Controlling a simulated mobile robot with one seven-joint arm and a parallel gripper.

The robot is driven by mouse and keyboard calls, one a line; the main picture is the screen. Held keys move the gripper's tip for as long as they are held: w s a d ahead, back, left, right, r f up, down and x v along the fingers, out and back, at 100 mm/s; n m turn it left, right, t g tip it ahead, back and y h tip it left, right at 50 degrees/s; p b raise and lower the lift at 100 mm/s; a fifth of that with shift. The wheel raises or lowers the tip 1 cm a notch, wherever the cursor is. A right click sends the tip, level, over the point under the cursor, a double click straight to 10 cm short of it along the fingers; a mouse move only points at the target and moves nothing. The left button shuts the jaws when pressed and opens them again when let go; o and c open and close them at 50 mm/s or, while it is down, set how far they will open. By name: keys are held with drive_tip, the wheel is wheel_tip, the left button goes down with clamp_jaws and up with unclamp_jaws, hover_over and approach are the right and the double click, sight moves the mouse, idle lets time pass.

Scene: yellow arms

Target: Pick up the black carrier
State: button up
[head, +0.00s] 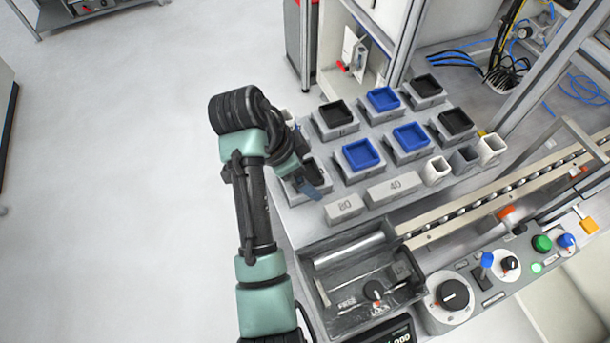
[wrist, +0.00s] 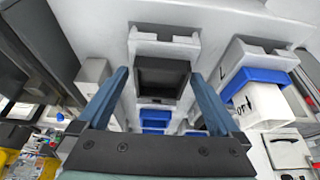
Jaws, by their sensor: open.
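A black square carrier (wrist: 162,90) sits in a grey holder between my two blue fingers in the wrist view. My gripper (wrist: 161,76) is open, with a finger on either side of the carrier and no visible grip on it. In the head view my gripper (head: 311,188) points down at the front left holder (head: 291,190), and my arm hides most of what lies there. Other black carriers show in the head view at the back left (head: 336,113), back right (head: 426,85) and right (head: 455,121).
Blue carriers (head: 383,98) (head: 410,136) (head: 361,153) sit in neighbouring holders. Grey blocks marked 80 (head: 344,208) and 40 (head: 394,187) lie in front. Small open cups (head: 436,170) stand at the right. A conveyor (head: 470,205) and control panel (head: 500,275) border the table; floor is clear at left.

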drive_tip(key=shift+d+f, duration=0.1)
drive_tip(key=shift+f, duration=0.1)
drive_tip(key=c, duration=1.4)
drive_tip(key=shift+w+r, duration=0.1)
drive_tip(key=shift+c, duration=0.2)
